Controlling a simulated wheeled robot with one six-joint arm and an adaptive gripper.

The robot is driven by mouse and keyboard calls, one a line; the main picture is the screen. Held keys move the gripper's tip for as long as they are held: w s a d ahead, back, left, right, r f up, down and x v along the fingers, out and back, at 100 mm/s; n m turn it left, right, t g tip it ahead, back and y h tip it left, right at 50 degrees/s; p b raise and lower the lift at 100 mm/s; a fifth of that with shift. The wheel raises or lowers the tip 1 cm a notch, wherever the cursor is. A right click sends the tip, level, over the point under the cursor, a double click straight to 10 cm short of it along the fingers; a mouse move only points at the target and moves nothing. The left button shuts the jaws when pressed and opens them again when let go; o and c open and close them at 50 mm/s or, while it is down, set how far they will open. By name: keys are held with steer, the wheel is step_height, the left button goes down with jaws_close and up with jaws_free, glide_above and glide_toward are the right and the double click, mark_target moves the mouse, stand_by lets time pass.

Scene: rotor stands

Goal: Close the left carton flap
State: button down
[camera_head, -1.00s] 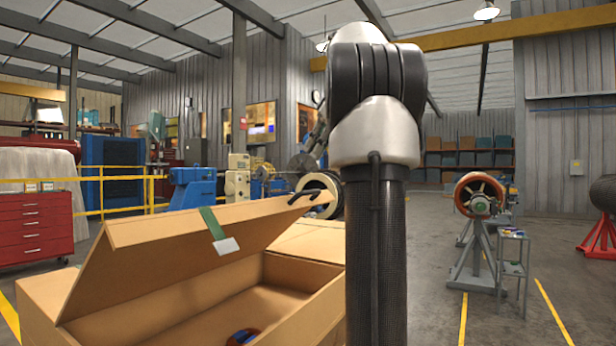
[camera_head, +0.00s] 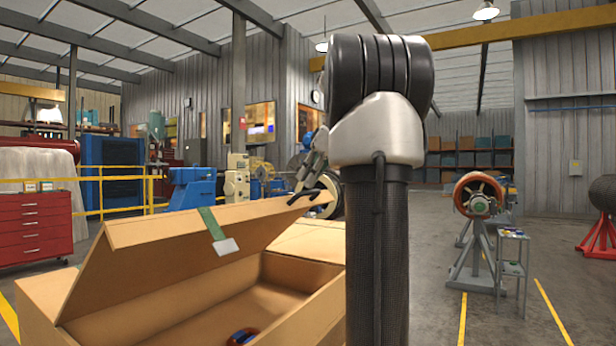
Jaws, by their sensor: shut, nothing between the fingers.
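The open cardboard carton (camera_head: 33,291) stands at the lower left. Its left flap (camera_head: 150,255) is raised and leans at a slant over the opening. A green strip with a white tag (camera_head: 226,247) hangs over the flap's upper edge. A dark curved piece (camera_head: 308,198) sits at the flap's far right end. My gripper (camera_head: 300,180) shows only in part, left of my upright arm, just above that end. It looks shut and empty; whether it touches the flap I cannot tell. My arm hides part of the carton's right side.
A small blue and reddish round item (camera_head: 242,336) lies inside the carton. A red tool cabinet (camera_head: 35,227) stands at the left. A rotor on a grey stand (camera_head: 478,240) and a small cart (camera_head: 513,260) stand at the right. The floor between them and my arm is clear.

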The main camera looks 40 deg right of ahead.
mark_target(311, 193)
steer(key=shift+s+d+f+t, duration=0.2)
steer(key=shift+s+f, duration=0.4)
steer(key=shift+f, duration=0.1)
steer(key=shift+s+d+f+t, duration=0.2)
steer(key=shift+s+f, duration=0.4)
steer(key=shift+f, duration=0.1)
steer(key=s+d+f+t, duration=0.1)
steer(key=s+f, duration=0.3)
steer(key=f, duration=1)
steer(key=s+d+f+t+y, duration=0.1)
steer(key=s+f, duration=0.4)
steer(key=f, duration=0.8)
steer(key=shift+d+f+t, duration=0.4)
steer(key=shift+d+t, duration=0.15)
steer(key=shift+t, duration=0.05)
